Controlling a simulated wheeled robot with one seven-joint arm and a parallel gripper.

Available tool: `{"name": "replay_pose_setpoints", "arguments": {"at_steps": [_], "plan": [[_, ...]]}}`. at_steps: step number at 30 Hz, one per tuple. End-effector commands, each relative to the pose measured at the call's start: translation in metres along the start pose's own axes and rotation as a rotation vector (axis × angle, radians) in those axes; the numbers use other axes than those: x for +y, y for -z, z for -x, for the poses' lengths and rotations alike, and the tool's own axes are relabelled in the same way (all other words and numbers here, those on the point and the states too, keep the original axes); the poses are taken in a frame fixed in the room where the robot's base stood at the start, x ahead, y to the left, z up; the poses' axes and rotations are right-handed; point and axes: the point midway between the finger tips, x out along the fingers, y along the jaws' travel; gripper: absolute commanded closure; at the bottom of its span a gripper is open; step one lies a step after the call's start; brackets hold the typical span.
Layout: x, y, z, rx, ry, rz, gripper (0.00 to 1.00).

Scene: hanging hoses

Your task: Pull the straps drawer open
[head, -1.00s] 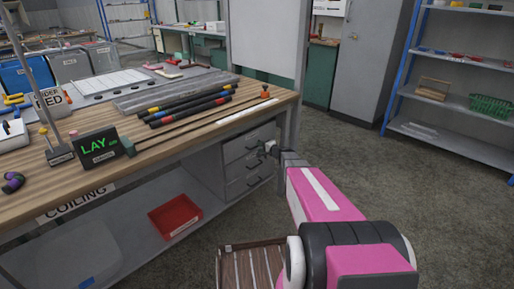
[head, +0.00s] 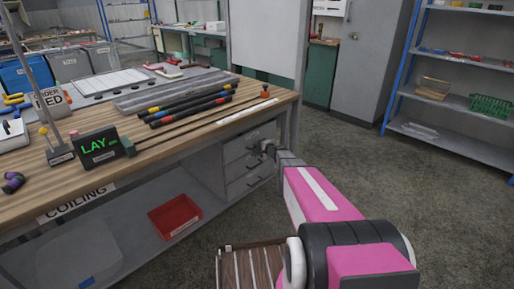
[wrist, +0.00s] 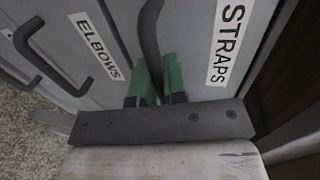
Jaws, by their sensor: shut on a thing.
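The straps drawer (wrist: 205,20) is grey and bears a white STRAPS label (wrist: 225,45) in the wrist view. Its dark bar handle (wrist: 151,35) runs between the two green fingers of my gripper (wrist: 155,85), which are shut on it. In the head view, my gripper (head: 267,149) is at the top drawer (head: 240,146) of the grey unit under the bench. The gripper partly hides the handle there. The drawer front looks about level with the drawers below; a small gap would be hard to tell.
The elbows drawer (wrist: 75,50), with its own dark handle (wrist: 45,62), lies beside the straps drawer in the wrist view. A wooden bench top (head: 180,135) overhangs the drawers. A red tray (head: 175,216) sits on the lower shelf. Open floor (head: 400,190) lies right of the bench.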

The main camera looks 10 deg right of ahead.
Motion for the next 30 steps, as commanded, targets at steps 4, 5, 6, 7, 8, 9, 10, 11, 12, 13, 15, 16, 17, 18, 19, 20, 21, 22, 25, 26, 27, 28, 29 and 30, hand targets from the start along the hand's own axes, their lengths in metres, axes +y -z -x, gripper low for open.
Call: {"name": "replay_pose_setpoints", "arguments": {"at_steps": [4,5,6,7,8,9,10,11,12,13,15,16,17,18,19,20,21,22,25,26,27,28,29,30], "plan": [[0.002,-0.001,0.012,0.001,-0.001,0.000,1.00],[0.003,-0.001,0.016,0.000,-0.001,-0.001,1.00],[0.004,-0.001,0.022,0.000,-0.001,-0.001,1.00],[0.005,-0.002,0.027,0.000,0.000,-0.001,1.00],[0.006,-0.002,0.033,0.001,0.000,-0.001,1.00],[0.008,-0.001,0.042,0.002,-0.001,-0.001,1.00],[0.009,-0.002,0.049,0.002,-0.001,-0.001,1.00],[0.011,-0.002,0.056,0.002,-0.001,-0.001,1.00],[0.013,-0.002,0.066,0.001,0.000,-0.001,1.00],[0.015,-0.002,0.074,0.002,-0.001,-0.001,1.00],[0.019,-0.003,0.093,0.002,-0.001,-0.001,1.00],[0.020,-0.002,0.101,0.002,-0.001,-0.002,1.00],[0.022,-0.002,0.110,0.003,-0.001,-0.002,1.00],[0.024,-0.002,0.120,0.002,-0.001,-0.002,1.00],[0.026,-0.002,0.128,0.002,-0.001,-0.002,1.00],[0.028,-0.002,0.136,0.003,-0.001,-0.001,1.00],[0.030,-0.002,0.146,0.003,-0.001,-0.001,1.00],[0.032,-0.002,0.153,0.002,-0.001,-0.001,1.00],[0.037,-0.002,0.176,0.002,-0.001,-0.001,1.00],[0.038,-0.002,0.183,0.002,-0.001,-0.001,1.00],[0.040,-0.002,0.191,0.002,-0.001,-0.001,1.00],[0.041,-0.002,0.196,0.002,-0.001,-0.001,1.00],[0.042,-0.002,0.202,0.002,-0.001,-0.001,1.00],[0.043,-0.001,0.208,0.002,0.000,-0.001,1.00]]}}
